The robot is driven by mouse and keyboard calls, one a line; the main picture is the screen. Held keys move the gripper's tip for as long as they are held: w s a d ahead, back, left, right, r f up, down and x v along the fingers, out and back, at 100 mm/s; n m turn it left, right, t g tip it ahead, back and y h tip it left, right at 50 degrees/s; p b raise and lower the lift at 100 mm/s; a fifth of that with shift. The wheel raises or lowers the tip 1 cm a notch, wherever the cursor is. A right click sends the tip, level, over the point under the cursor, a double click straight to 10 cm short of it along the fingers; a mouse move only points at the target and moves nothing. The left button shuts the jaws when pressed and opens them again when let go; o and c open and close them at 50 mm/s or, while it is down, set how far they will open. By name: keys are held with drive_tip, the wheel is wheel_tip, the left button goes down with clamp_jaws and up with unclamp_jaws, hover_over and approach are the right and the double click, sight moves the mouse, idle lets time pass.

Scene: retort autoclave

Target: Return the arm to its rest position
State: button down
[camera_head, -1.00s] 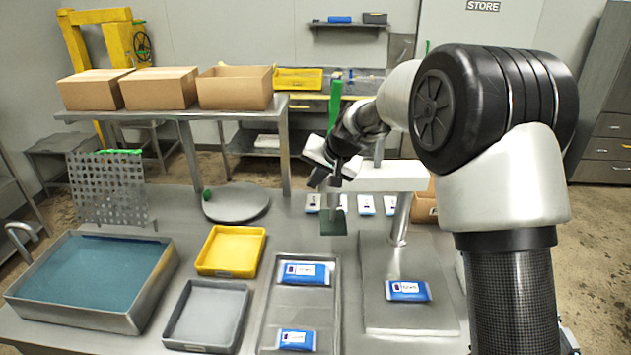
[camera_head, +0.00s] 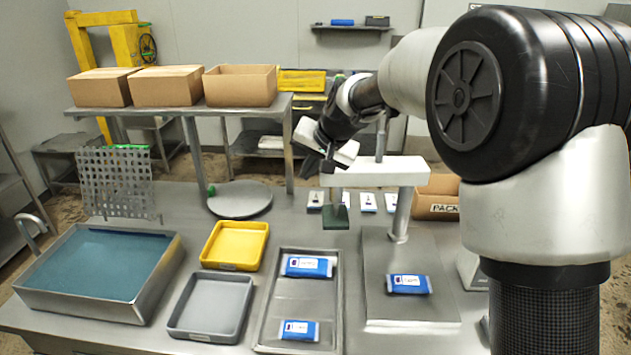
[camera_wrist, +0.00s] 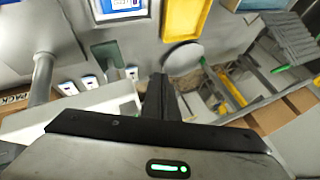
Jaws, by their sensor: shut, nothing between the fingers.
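My gripper (camera_head: 320,160) is at the end of my raised arm, above the steel table and beside the white arm of the sealing-like stand (camera_head: 385,172). In the wrist view my gripper (camera_wrist: 160,92) shows its dark fingers together, with nothing between them. A dark green pad (camera_head: 336,217) hangs under the end of the stand's arm. My upper arm and elbow fill the right of the head view and hide part of the table's right side.
A metal tray (camera_head: 264,325) with two blue pouches, a grey tray (camera_head: 180,318), a yellow tray (camera_head: 207,256) and a basin (camera_head: 165,290) stand on the table. Another blue pouch (camera_head: 409,284) lies on the stand's base. Cardboard boxes (camera_head: 240,86) sit on the back shelf.

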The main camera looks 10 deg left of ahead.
drive_tip(key=s+d+r+h, duration=0.1)
drive_tip(key=s+d+r, duration=0.3)
drive_tip(key=s+d, duration=0.35)
drive_tip(key=s+d+r+h, duration=0.1)
drive_tip(key=s+d+r, duration=0.4)
drive_tip(key=s+d, duration=0.25)
drive_tip(key=s+d+f+h, duration=0.1)
drive_tip(key=s+d, duration=0.4)
drive_tip(key=s, duration=0.5)
drive_tip(key=s+d+f+n+h, duration=0.1)
drive_tip(key=s+d+f, duration=0.3)
drive_tip(key=s, duration=0.6)
drive_tip(key=shift+d+h, duration=0.4)
drive_tip(key=shift+d, duration=0.8)
